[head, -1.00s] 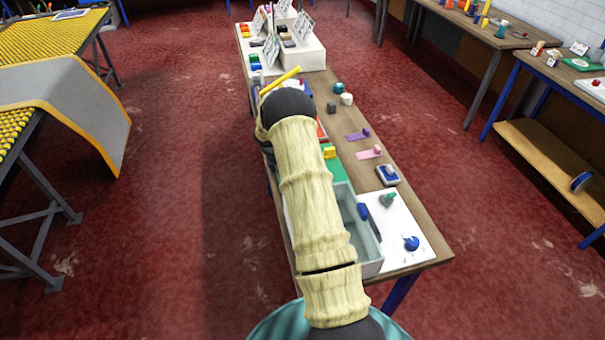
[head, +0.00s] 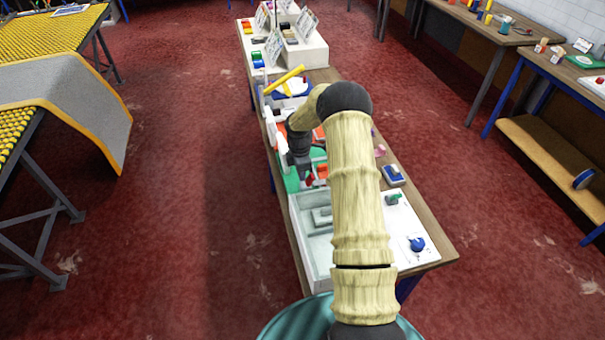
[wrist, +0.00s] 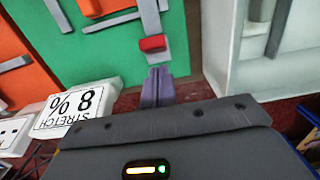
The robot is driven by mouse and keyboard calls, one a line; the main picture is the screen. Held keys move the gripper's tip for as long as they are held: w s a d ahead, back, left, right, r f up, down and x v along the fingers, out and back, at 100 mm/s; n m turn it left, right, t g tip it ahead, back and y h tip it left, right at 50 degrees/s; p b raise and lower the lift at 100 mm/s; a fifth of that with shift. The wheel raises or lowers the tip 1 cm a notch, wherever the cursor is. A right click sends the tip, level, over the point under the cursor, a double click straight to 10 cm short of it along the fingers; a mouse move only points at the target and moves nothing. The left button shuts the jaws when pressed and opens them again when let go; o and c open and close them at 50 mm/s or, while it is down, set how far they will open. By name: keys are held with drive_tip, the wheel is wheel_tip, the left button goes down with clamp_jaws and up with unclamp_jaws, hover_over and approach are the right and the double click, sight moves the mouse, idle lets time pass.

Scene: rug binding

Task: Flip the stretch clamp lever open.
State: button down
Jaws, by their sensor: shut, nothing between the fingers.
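In the wrist view a grey lever bar with a red tip (wrist: 152,43) lies over a green board (wrist: 90,48). I take it for the stretch clamp lever; its hinge is out of frame and its angle is hard to tell. A white block (wrist: 75,108) marked "STRETCH 8 %" is beside the board's edge. My gripper (wrist: 158,74) is shut and empty, its tips just below the red tip, apparently a small gap away. In the head view my gripper is small and dark above the green board (head: 291,184), at the bench's left side; the lever is unclear there.
A pale open tray (head: 297,222) stands beside the green board; its wall also shows in the wrist view (wrist: 222,50). Orange boards with grey bars (wrist: 20,70) lie on the other side. A white board (head: 408,232) with knobs is right of the tray. Floor left of the bench is clear.

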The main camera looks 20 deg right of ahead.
drive_tip(key=shift+r, duration=0.5)
drive_tip(key=shift+a, duration=0.1)
wheel_tip(320, 180, up, 11)
drive_tip(key=a+b, duration=0.1)
drive_tip(key=shift+w+a+r+b, duration=0.15)
drive_tip(key=shift+a+r+b, duration=0.1)
drive_tip(key=shift+b, duration=0.15)
idle(0.3)
